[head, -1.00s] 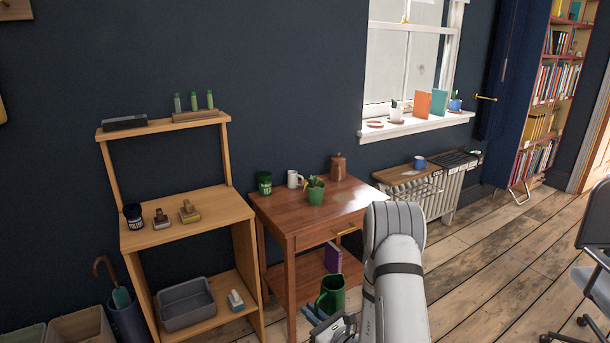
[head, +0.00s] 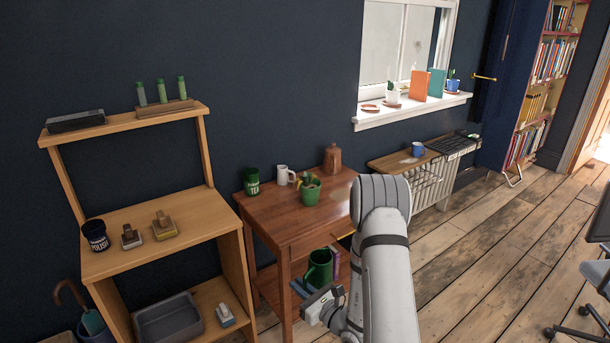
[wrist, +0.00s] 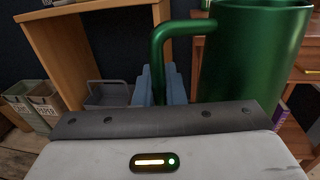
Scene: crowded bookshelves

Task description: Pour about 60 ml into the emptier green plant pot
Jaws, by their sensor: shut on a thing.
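The jug's contents are hidden.
A green tea tin (head: 252,182), a white mug (head: 284,175) and a brown canister (head: 332,159) stand behind the pot. A wooden shelf unit (head: 150,232) is left. Potted plants and books line the windowsill (head: 410,112). Floor at right is mostly clear.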

